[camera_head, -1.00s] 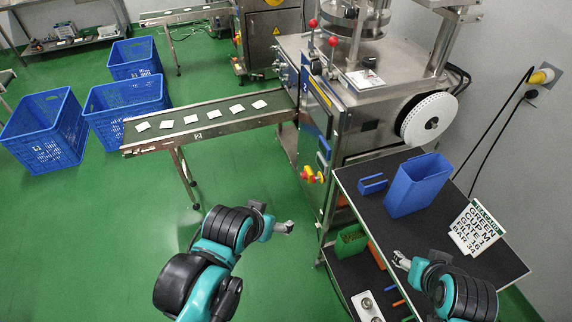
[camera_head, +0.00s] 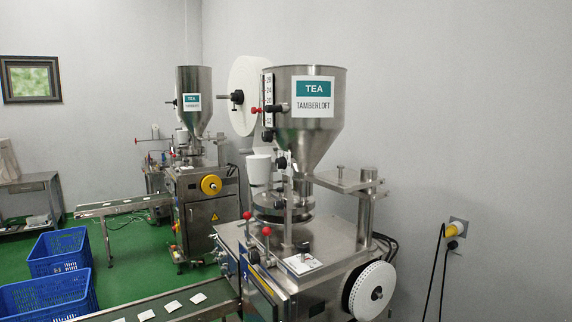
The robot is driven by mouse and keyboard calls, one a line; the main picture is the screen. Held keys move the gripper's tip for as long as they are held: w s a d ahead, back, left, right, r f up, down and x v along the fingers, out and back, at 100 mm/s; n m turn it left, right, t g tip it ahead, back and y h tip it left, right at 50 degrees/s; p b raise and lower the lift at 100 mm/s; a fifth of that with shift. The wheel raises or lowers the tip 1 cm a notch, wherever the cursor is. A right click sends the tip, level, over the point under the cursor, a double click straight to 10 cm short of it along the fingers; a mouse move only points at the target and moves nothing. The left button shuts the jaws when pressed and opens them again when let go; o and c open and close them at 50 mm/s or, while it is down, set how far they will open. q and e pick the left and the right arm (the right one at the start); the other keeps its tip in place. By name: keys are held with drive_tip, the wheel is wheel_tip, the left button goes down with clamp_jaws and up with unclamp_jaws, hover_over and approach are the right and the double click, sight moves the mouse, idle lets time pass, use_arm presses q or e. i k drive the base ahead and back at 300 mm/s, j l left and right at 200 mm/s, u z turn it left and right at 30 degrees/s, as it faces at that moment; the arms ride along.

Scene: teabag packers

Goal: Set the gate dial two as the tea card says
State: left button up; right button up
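The near tea machine (camera_head: 325,235) stands in the middle, with a steel hopper (camera_head: 318,140) labelled TEA TAMBERLOFT. An upright number scale (camera_head: 268,100) is fixed on the hopper's left side, with a red-tipped lever (camera_head: 256,110) and a black knob (camera_head: 268,136) beside it. A white plate (camera_head: 304,264) with a black knob (camera_head: 303,247) lies on the machine's top. I cannot tell which of these is gate dial two, and no setting is readable. The tea card is out of view. Neither of my grippers is in view.
A second similar machine (camera_head: 206,205) stands behind at left. A conveyor (camera_head: 172,308) with white teabags runs left from the near machine. Blue crates (camera_head: 58,250) stand on the green floor. A white reel (camera_head: 372,290) and a wall plug (camera_head: 456,229) are at right.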

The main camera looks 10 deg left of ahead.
sight(280, 163)
drive_tip(key=i+j+z, duration=0.35)
drive_tip(key=j, duration=0.3)
drive_tip(key=i+j+z, duration=0.35)
drive_tip(key=j, duration=0.35)
